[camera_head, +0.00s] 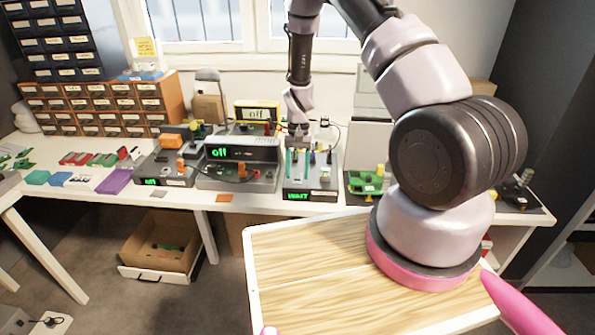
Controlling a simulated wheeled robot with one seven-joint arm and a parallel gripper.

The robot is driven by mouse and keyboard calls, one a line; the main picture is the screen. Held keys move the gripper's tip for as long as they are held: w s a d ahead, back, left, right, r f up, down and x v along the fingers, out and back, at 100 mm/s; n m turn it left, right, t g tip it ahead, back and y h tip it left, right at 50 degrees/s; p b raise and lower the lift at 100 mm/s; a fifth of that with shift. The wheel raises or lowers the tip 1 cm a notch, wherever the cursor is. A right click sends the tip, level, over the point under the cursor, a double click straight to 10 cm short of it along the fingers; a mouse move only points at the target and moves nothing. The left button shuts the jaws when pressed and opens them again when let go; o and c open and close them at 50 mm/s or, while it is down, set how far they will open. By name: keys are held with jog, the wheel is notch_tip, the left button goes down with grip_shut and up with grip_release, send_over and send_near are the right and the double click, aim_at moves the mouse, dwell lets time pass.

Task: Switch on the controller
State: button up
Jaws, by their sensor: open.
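Several electronic units stand on the white workbench (225,203). A dark unit with a green "WAIT" display (310,190) sits in the middle. To its left is a wide grey unit with a green "off" display (240,165). Left of that is a dark unit with a small green display (165,175). A yellow-framed "off" display (256,111) stands behind them. I cannot tell which one is the controller. My gripper (299,148) points down over the back of the "WAIT" unit. It is open; its fingertips are small, and contact cannot be made out.
Orange-brown drawer cabinets (105,104) stand at the back left. Coloured parts, including a purple block (114,181), lie on the left of the bench. A green board (368,180) sits right of the "WAIT" unit. An open drawer box (160,262) is below.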

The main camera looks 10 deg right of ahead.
jog(key=a+v, duration=0.1)
jog(key=v, duration=0.9)
jog(key=shift+d+r, duration=0.4)
jog(key=shift+d, duration=0.05)
jog(key=shift+w, duration=0.1)
jog(key=s+d+r+t+y, duration=0.1)
jog(key=s+r+t, duration=0.15)
jog(key=r, duration=0.95)
jog(key=s+d+r+t, duration=0.2)
jog(key=s+r, duration=0.1)
jog(key=r, duration=1)
jog(key=s+d+r+t, duration=0.1)
jog(key=s+r+t, duration=0.1)
jog(key=s+r, duration=0.4)
jog(key=s+d+r+t, duration=0.1)
jog(key=s+r+t, duration=0.2)
jog(key=s, duration=0.9)
notch_tip(320, 180, up, 4)
jog(key=shift+s+d+f+m, duration=0.15)
jog(key=shift+s+f+m, duration=0.1)
jog(key=shift+s+m, duration=0.05)
